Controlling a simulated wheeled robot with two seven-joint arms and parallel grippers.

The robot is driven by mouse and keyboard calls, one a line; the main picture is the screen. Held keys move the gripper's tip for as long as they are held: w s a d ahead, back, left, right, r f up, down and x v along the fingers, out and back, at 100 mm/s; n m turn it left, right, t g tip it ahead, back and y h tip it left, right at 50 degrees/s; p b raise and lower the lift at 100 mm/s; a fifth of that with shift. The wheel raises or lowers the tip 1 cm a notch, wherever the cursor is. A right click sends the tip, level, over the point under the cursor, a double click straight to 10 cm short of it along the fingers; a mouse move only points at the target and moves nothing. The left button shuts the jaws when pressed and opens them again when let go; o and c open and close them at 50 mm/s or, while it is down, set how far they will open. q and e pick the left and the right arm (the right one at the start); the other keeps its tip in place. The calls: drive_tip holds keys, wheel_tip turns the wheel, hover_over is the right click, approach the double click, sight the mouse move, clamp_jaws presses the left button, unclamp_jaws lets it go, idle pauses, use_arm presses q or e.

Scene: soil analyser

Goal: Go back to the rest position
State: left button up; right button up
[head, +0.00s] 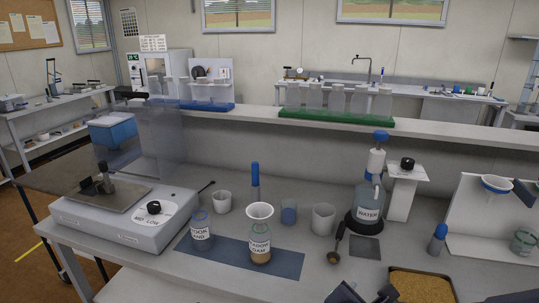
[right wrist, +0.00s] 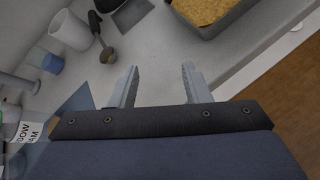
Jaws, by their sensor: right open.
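My right gripper (head: 367,295) is at the bottom edge of the head view, just left of a tray of soil. In the right wrist view the right gripper (right wrist: 159,75) has its two fingers apart with nothing between them, above the pale bench top. My left gripper is not in view. A second labelled jar (head: 201,236) stands on the mat's left side.
The soil tray (head: 402,273) is at the front right. Bare bench shows in front of the mat.

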drive_tip(key=s+d+m+g+y+p, duration=0.1)
drive_tip(key=s+d+m+g+y, duration=0.1)
drive_tip(key=s+d+m+g, duration=0.4)
drive_tip(key=s+d+m+g+y+p, duration=0.1)
drive_tip(key=s+d+m, duration=0.1)
drive_tip(key=s+m, duration=0.65)
drive_tip(key=s+a+r+m+t+y+p, duration=0.1)
drive_tip(key=a+r+m+y, duration=0.5)
drive_tip(key=m, duration=0.6)
drive_tip(key=s+a+t+y, duration=0.1)
drive_tip(key=s, duration=0.1)
drive_tip(key=shift+s+r+t+p, duration=0.2)
drive_tip(key=shift+s+t+p, duration=0.1)
drive_tip(key=shift+p, duration=0.05)
